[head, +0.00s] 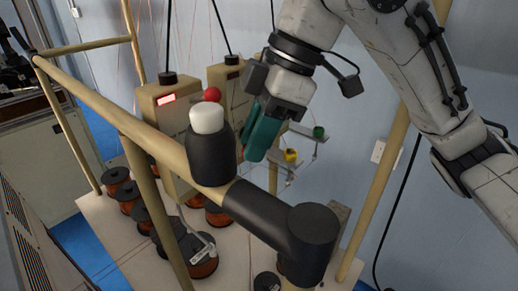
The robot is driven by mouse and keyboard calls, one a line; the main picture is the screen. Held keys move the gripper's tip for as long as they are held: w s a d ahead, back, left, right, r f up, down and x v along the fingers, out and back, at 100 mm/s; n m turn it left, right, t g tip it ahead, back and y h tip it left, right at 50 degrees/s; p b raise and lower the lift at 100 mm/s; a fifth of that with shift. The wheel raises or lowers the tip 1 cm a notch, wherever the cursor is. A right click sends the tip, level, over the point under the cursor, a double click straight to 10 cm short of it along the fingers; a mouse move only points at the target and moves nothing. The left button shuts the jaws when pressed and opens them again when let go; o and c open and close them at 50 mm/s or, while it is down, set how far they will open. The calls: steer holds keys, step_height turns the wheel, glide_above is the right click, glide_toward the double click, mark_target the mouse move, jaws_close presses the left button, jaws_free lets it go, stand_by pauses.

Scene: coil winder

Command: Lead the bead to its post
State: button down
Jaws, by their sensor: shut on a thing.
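My gripper (254,152) reaches down from the upper right with teal fingers. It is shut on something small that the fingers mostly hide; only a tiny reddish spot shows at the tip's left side. I cannot tell for sure that this is the bead. A red ball (212,94) shows left of the gripper, just above a white-capped black fitting. A yellow piece (291,156) and a green piece (318,132) sit on a small light rack right of the fingers, apart from them. I cannot tell which post belongs to the bead.
A tan rail (95,100) with the white-capped black fitting (208,145) and a dark elbow arm (265,215) crosses the foreground. Two tan boxes (163,110) stand behind it. Several copper-coloured spools (117,181) stand on the pale base below. Thin wires run upward.

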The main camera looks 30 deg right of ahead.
mark_target(252, 184)
steer(key=shift+a+f+b, duration=0.1)
steer(key=shift+f+b, duration=0.2)
steer(key=shift+f, duration=0.9)
steer(key=shift+f+b, duration=1.15)
steer(key=shift+f, duration=0.1)
steer(key=shift+f, duration=0.15)
steer(key=shift+f+b, duration=0.3)
steer(key=shift+f, duration=0.05)
steer(key=shift+f+b, duration=0.4)
steer(key=shift+f, duration=0.2)
steer(key=c, duration=0.9)
jaws_free()
steer(key=shift+o, duration=0.2)
steer(key=shift+r, duration=0.1)
steer(key=v, duration=1)
steer(key=shift+r+b, duration=0.35)
steer(key=shift+b, duration=0.05)
